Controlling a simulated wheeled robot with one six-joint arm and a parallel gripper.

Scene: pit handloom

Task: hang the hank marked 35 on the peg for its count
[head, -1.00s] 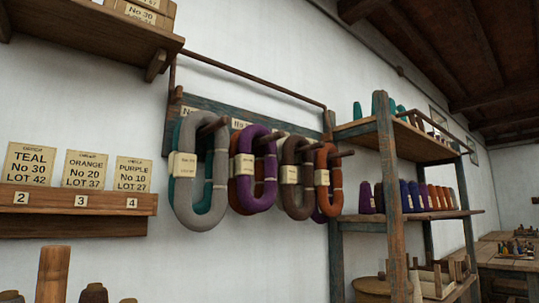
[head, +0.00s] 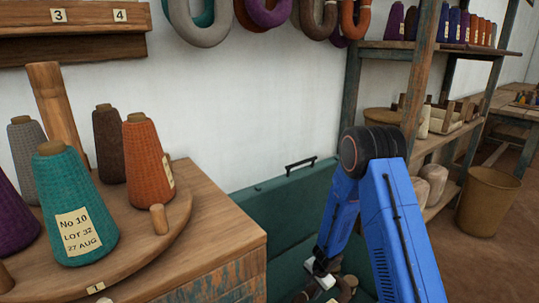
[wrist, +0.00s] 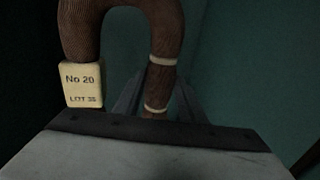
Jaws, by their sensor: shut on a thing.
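A brown hank (wrist: 165,30) fills the top of the wrist view, with pale ties and a cream tag (wrist: 82,86) reading No 20, LOT 35. My gripper (wrist: 155,100) is shut on this hank, though the hank partly hides the fingers.
A green chest (head: 275,205) stands below the wall, around my lower arm. At left, a wooden stand (head: 215,262) bears several yarn cones, including a teal one (head: 75,205). A shelf rack (head: 420,80) stands right, with a basket (head: 487,200) on the floor.

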